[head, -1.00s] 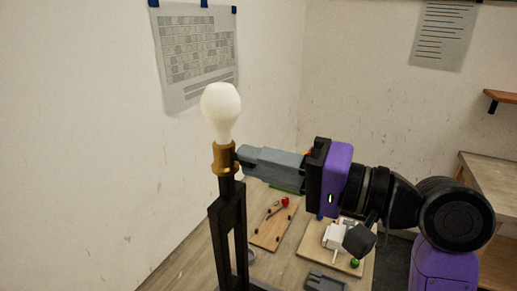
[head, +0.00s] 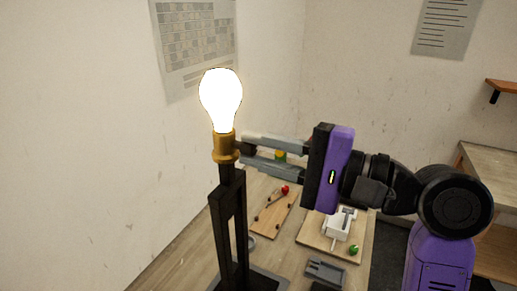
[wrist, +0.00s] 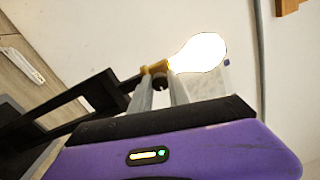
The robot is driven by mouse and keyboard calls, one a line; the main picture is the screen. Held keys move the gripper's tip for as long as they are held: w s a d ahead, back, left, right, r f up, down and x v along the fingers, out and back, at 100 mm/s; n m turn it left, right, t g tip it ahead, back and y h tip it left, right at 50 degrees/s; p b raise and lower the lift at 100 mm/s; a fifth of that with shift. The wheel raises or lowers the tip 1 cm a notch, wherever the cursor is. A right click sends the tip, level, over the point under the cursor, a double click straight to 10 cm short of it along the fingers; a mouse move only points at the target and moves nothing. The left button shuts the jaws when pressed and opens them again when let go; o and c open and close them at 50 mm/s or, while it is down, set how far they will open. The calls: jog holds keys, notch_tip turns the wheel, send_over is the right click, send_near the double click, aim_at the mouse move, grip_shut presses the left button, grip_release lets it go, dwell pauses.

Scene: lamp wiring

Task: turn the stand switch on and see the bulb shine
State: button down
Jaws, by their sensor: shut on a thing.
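The bulb (head: 220,98) glows bright white on top of the stand, upright in its brass socket (head: 224,147). In the wrist view the lit bulb (wrist: 198,53) shows at the upper right. The black stand (head: 232,225) rises from below the socket. My gripper (head: 243,152) reaches in from the right at socket height. In the wrist view the fingers of my gripper (wrist: 160,90) sit on either side of the small dark stand switch (wrist: 160,80) beside the socket and are shut on it. In the head view the fingertips mostly hide the switch.
A wooden board (head: 274,215) with a red-tipped item and a second board (head: 318,237) with a white device and a green knob lie on the table behind. A grey tray (head: 325,271) is at the front. A shelf and bench are at right.

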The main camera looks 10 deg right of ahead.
jog(key=shift+d, duration=0.1)
jog(key=c, duration=1.3)
grip_release()
jog(key=shift+o, duration=0.2)
jog(key=b+v, duration=0.2)
jog(key=v, duration=0.5)
jog(key=shift+s+d, duration=0.15)
jog(key=shift+d, duration=0.15)
